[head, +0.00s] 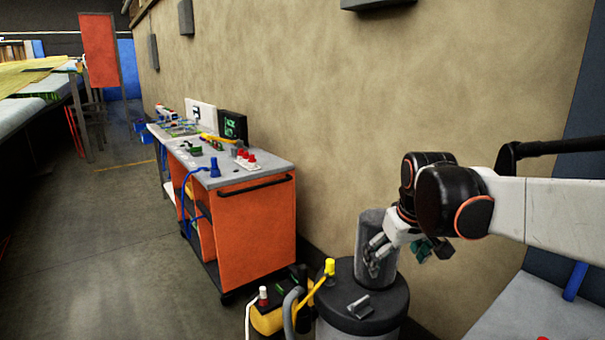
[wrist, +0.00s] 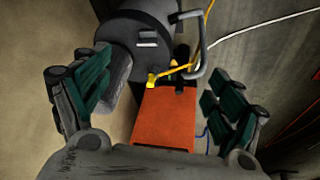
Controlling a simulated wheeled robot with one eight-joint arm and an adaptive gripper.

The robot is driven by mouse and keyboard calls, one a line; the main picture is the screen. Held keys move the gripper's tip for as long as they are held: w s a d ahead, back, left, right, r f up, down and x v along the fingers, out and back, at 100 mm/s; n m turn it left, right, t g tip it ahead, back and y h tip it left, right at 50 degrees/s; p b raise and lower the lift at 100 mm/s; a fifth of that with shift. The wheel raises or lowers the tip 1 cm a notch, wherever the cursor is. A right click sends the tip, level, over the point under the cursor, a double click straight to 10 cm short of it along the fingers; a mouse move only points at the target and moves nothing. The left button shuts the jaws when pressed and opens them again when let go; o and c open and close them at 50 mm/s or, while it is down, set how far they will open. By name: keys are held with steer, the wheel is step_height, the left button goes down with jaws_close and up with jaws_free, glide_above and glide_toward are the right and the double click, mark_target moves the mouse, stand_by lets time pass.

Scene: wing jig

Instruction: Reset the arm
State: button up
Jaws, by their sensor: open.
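My arm reaches in from the right side of the head view, bent at black joints with orange rings. My gripper (head: 408,250) hangs at its end, in front of a grey cylinder standing on a dark round drum (head: 384,305). In the wrist view my gripper (wrist: 155,100) shows its two green-padded fingers spread wide apart, with nothing held between them. Past the fingers, the wrist view shows the drum top (wrist: 140,38) and the orange cart (wrist: 165,118).
An orange cart (head: 258,222) with a grey top carrying tools stands against the beige wall (head: 370,95). A yellow-black machine (head: 268,318) with a hose sits by the drum. A grey surface (head: 500,305) lies at lower right. The floor (head: 120,235) at left is open.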

steer(key=s+f+m+t, duration=0.1)
steer(key=s+f, duration=0.1)
steer(key=s, duration=0.8)
steer(key=s+f+m+t, duration=0.2)
steer(key=s, duration=0.9)
steer(key=shift+s+f, duration=0.25)
